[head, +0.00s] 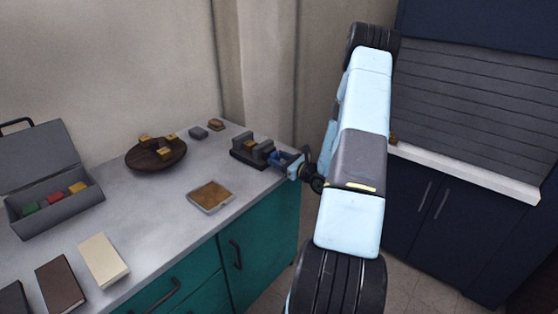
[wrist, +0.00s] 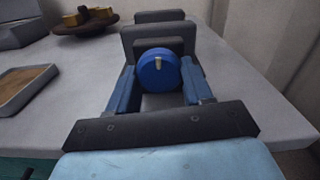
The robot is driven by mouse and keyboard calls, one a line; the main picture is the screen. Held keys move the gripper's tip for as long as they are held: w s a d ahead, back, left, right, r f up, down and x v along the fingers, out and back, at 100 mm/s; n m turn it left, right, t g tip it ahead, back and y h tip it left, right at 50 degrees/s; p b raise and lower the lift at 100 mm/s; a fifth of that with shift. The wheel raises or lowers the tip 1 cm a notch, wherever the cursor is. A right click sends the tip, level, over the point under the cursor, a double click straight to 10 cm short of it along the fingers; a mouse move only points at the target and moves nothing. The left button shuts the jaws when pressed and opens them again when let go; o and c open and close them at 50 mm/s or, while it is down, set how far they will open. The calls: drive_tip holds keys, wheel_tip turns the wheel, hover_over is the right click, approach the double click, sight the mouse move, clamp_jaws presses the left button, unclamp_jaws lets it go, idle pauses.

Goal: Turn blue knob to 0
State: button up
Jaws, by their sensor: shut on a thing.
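The blue knob (wrist: 159,73) is a round disc on the front of a dark grey block device (wrist: 152,31), with a small pale mark near its top centre. In the head view the device (head: 243,152) stands near the right end of the counter, and the knob is mostly hidden by my gripper. My gripper (wrist: 158,88) has its two blue fingers on the left and right sides of the knob, shut on it. It also shows in the head view (head: 284,160), reaching in from the right. No number scale is readable.
The grey counter (head: 165,205) holds a square tray (head: 210,196), a round wooden dish (head: 156,154) with yellow blocks, an open grey box (head: 60,208) with coloured blocks, and several books at the front left. A wall stands behind the counter. Dark cabinets (head: 430,205) are at right.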

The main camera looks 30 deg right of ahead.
drive_tip(key=c, duration=0.3)
drive_tip(key=shift+m, duration=0.5)
drive_tip(key=o, duration=1)
drive_tip(key=v, duration=1.3)
drive_tip(key=shift+s+d, duration=0.1)
drive_tip(key=shift+s, duration=0.25)
